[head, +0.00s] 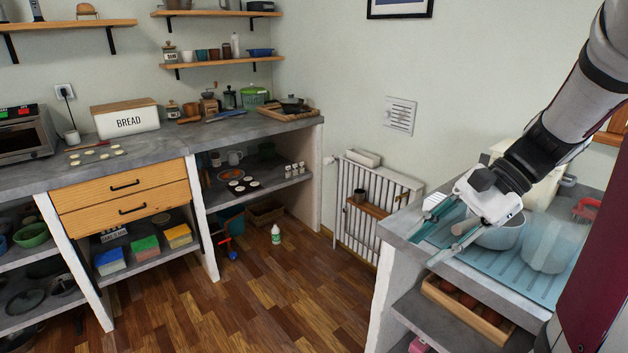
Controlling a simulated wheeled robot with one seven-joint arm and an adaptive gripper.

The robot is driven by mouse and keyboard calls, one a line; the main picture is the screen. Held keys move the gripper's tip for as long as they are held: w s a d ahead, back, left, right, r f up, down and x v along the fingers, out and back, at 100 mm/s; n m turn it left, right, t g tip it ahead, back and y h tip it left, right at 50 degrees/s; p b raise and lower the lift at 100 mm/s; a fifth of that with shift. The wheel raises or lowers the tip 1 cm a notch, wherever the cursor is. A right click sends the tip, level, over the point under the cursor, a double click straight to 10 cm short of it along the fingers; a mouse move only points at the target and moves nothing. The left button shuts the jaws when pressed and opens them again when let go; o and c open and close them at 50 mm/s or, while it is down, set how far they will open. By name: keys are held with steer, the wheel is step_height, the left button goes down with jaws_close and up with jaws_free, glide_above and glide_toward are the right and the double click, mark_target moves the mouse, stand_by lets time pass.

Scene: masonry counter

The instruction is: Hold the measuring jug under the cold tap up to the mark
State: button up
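My gripper (424,245) is at the right in the head view, above the left end of the right-hand counter. Its two fingers are spread apart, pointing left, and I see nothing held between them. A clear, rounded vessel (550,256) stands on a ribbed teal mat (493,276), to the right of the gripper. It may be the measuring jug, but I cannot make out a mark or a handle. A pale grey-blue bowl (502,236) sits beside it, partly behind the gripper. No tap is clearly visible; my arm covers part of that counter.
A red object (586,208) lies at the right counter's back. A wooden crate (468,309) sits on the shelf below. A white radiator (367,205) stands by the wall. A bottle (275,234) stands on the otherwise mostly clear wooden floor. The left counter holds a bread box (125,120).

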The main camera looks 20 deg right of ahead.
steer(key=d+f+m+t+y, duration=0.1)
steer(key=d+f+m+t, duration=0.2)
steer(key=d, duration=0.6)
steer(key=m+t+h, duration=0.5)
steer(key=m+t, duration=0.7)
steer(key=m, duration=0.2)
glide_toward(535, 266)
steer(key=s+r, duration=0.1)
steer(key=s+d+r, duration=0.1)
steer(key=s+r, duration=0.1)
steer(key=shift+s, duration=0.1)
steer(key=shift+h, duration=0.3)
steer(key=w, duration=0.2)
steer(key=w+a, duration=0.1)
steer(key=w, duration=0.5)
steer(key=shift+a+f+b, duration=0.1)
steer(key=shift+a+b, duration=0.1)
steer(key=shift+b, duration=0.2)
steer(key=shift+w+a, duration=0.2)
steer(key=shift+w, duration=0.65)
steer(key=shift+w+a, duration=0.25)
steer(key=shift+w, duration=0.6)
steer(key=shift+w+a, duration=0.2)
steer(key=shift+w, duration=0.65)
steer(key=shift+c, duration=0.6)
jaws_close()
